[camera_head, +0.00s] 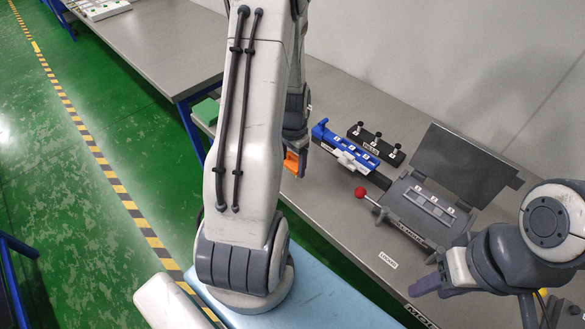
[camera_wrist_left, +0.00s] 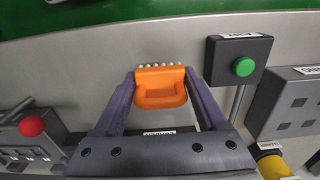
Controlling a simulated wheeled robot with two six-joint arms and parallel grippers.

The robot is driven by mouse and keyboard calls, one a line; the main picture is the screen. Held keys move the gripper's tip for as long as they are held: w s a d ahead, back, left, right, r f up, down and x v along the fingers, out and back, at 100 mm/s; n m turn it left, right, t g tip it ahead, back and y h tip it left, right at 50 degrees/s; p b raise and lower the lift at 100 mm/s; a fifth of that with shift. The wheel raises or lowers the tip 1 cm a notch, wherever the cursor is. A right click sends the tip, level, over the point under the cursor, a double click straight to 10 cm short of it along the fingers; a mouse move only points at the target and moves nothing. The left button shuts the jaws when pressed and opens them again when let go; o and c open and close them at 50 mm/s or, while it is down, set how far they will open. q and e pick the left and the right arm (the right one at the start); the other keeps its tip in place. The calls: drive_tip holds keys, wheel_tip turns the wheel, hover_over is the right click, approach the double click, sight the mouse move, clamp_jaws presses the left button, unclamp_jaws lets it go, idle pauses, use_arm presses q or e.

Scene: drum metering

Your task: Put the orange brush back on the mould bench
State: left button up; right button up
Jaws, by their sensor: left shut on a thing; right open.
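The orange brush (camera_head: 291,161) is between the fingers of my left gripper (camera_head: 297,150), over the left part of the grey mould bench (camera_head: 322,207). In the left wrist view my left gripper (camera_wrist_left: 160,92) is shut on the brush's orange body (camera_wrist_left: 160,96), with a row of pale bristles at its far edge. Grey bench surface lies behind it; I cannot tell whether the brush touches it. My right gripper (camera_head: 437,287) is open and empty at the lower right, near the bench's front edge.
A blue rack (camera_head: 345,150), a black rack (camera_head: 372,145) and an open grey mould (camera_head: 425,205) with a red-knobbed lever (camera_head: 360,192) stand right of the brush. In the left wrist view a green-button box (camera_wrist_left: 240,60) stands close on the right. Bench front is largely clear.

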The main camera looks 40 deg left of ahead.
sight(292, 171)
use_arm(q)
wheel_tip(292, 171, down, 3)
drive_tip(key=shift+s+f, duration=0.1)
drive_tip(key=shift+f, duration=0.15)
